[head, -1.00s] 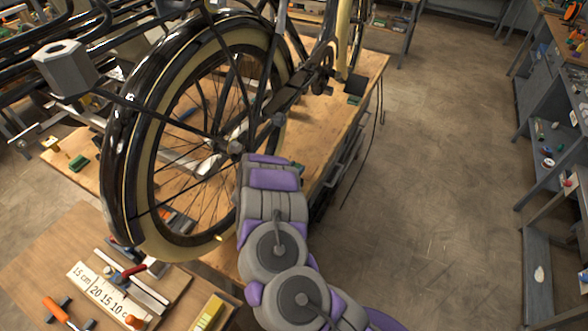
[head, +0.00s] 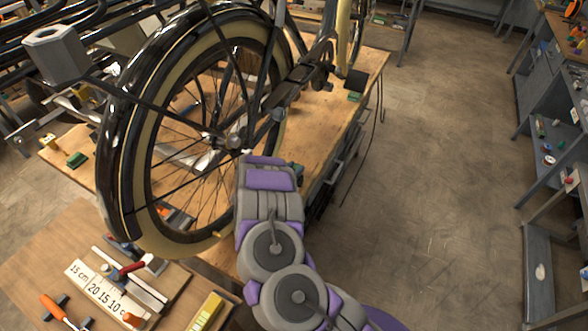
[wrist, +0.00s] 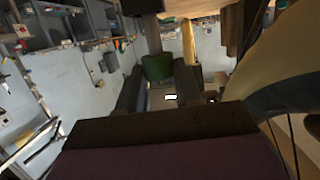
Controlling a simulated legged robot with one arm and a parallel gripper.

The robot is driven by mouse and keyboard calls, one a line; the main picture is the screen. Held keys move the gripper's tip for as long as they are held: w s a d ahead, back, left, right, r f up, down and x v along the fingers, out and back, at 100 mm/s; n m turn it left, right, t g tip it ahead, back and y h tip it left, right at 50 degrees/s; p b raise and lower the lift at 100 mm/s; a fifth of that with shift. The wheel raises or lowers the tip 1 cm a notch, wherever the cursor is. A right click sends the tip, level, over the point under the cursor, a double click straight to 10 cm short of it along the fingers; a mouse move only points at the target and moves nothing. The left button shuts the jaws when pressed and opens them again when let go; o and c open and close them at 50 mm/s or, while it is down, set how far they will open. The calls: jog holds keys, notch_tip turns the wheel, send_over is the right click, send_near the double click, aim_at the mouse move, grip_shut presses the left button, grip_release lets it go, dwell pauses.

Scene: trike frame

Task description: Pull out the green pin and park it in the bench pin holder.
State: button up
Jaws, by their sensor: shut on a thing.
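In the wrist view a green piece, which looks like the green pin (wrist: 157,67), sits between the two dark fingers of my gripper (wrist: 158,88). The gripper is shut on it. A brownish round bar shows just above the green piece. In the head view my purple and grey arm reaches up beside the rear wheel (head: 112,190), its end just below and right of the hub. There my fingers and the pin are hidden behind my wrist. I cannot tell which item is the bench pin holder.
The wheel and trike frame stand over a wooden workbench (head: 330,115). A nearer wooden top holds a ruler (head: 95,285), an orange-handled tool (head: 58,310) and a yellow block (head: 206,312). A small green block (head: 78,160) lies at the left. Floor to the right is clear, up to grey shelving.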

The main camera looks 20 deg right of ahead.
jog(key=shift+f+b, duration=0.6)
jog(key=shift+f, duration=0.4)
jog(key=o, duration=1.1)
jog(key=p+v, duration=0.2)
jog(key=v, duration=1.5)
jog(key=shift+s+a, duration=0.1)
jog(key=shift+a, duration=0.1)
jog(key=shift+f, duration=0.1)
